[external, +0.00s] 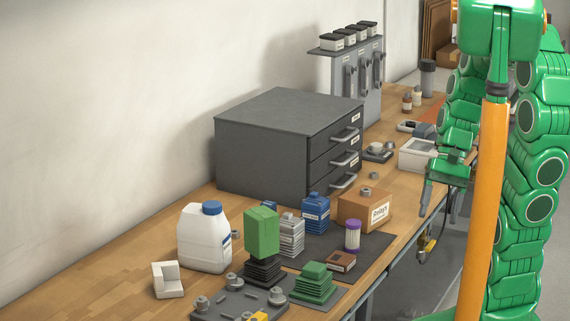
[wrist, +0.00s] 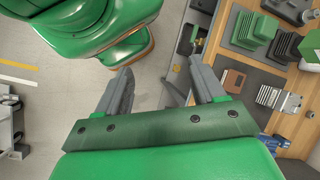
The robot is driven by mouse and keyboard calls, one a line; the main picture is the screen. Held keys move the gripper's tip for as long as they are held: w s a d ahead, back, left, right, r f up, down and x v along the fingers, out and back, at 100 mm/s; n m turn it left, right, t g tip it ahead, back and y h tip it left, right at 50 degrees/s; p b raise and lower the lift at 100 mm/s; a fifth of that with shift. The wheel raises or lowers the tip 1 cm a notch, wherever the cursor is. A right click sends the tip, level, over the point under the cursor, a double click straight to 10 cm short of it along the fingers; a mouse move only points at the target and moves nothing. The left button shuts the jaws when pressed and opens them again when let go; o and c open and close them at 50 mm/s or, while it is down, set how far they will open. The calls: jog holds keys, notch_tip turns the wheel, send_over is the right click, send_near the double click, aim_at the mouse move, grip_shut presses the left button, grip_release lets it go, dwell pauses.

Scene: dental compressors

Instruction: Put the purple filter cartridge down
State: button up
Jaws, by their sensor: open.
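The purple filter cartridge (external: 352,236) has a whitish ribbed body and a purple cap. It stands upright on the dark mat (external: 385,243) on the workbench, in front of the cardboard box. My gripper (external: 440,203) is to the right of the cartridge in the external view, beyond the bench's front edge and clear of it. In the wrist view my gripper (wrist: 162,70) has its two fingers spread wide with only floor between them. It is open and empty. I cannot make out the cartridge clearly in the wrist view.
Near the cartridge are a brown block (external: 341,262), a cardboard box (external: 365,209), a blue container (external: 316,212) and green bellows (external: 314,283). A dark drawer cabinet (external: 262,150) stands behind. A white open box (external: 418,154) is farther along the bench. Floor lies beyond the bench edge.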

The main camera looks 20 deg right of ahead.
jog(key=s+d+r+n+t+h, duration=0.2)
jog(key=s+d+r+n+h, duration=0.1)
jog(key=s+d, duration=0.2)
jog(key=shift+s+d+r+h, duration=0.2)
jog(key=shift+d+r+h, duration=0.15)
jog(key=shift+d, duration=0.35)
jog(key=shift+f, duration=0.1)
dwell(0.7)
